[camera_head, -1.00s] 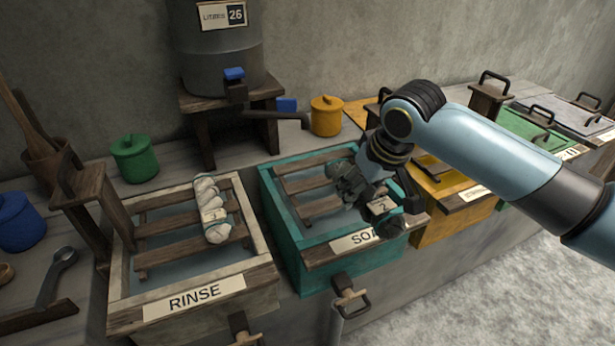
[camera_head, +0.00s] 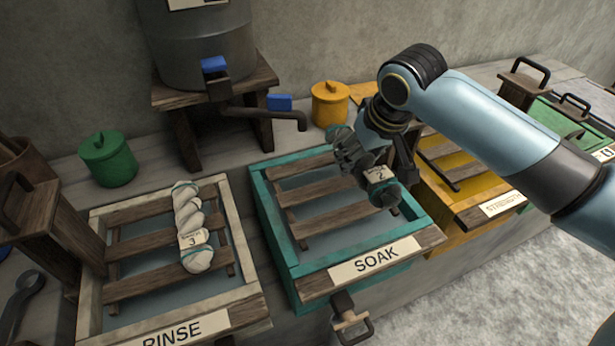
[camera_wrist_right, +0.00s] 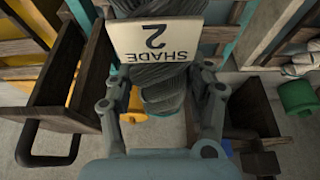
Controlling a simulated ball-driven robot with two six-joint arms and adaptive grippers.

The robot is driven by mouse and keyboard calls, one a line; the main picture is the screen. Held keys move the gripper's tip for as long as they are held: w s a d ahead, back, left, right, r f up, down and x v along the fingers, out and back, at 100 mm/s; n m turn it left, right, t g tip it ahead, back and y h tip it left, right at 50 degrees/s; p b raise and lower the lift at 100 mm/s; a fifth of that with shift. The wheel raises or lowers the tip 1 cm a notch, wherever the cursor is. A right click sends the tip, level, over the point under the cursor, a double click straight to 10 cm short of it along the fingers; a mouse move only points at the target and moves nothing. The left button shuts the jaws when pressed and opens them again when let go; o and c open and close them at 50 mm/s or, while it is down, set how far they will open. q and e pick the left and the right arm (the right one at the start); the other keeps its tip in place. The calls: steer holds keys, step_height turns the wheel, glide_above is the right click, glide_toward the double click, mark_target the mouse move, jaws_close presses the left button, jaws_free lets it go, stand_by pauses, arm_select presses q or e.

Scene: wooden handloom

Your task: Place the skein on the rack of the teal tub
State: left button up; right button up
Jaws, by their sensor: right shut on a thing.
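A dark grey skein (camera_head: 347,150) with a tag marked 2 is held in my right gripper (camera_head: 375,178), above the right side of the teal tub (camera_head: 290,262) labelled SOAK. In the right wrist view the skein (camera_wrist_right: 168,82) lies between the two fingers, its tag reading SHADE 2. The right gripper (camera_wrist_right: 163,105) is shut on it. The tub's wooden rack (camera_head: 335,212) has several slats and is bare of skeins; its right part is hidden behind the skein and gripper. My left gripper is not in view.
A white skein (camera_head: 188,215) tagged 3 lies on the rack of the RINSE tub (camera_head: 237,225) at left. A yellow tub (camera_head: 470,205) adjoins on the right. A grey tank with a pipe spout (camera_head: 300,122) and a yellow pot (camera_head: 330,103) stand behind.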

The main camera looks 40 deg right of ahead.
glide_toward(303, 189)
steer(key=s+d+r, duration=0.1)
steer(key=d, duration=0.2)
steer(key=w+a+f, duration=0.1)
steer(key=w+a+f+b, duration=0.1)
steer(key=w, duration=0.1)
steer(key=shift+a+f, duration=0.1)
steer(key=shift+f, duration=0.15)
steer(key=shift+w+a+f, duration=0.15)
step_height(303, 189, down, 3)
steer(key=shift+f, duration=0.25)
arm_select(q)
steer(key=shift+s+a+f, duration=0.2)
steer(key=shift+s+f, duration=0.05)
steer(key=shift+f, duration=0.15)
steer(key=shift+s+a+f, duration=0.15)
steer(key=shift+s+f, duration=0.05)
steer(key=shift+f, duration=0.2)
arm_select(e)
steer(key=shift+f, duration=0.15)
steer(key=shift+f, duration=0.15)
steer(key=o, duration=1.4)
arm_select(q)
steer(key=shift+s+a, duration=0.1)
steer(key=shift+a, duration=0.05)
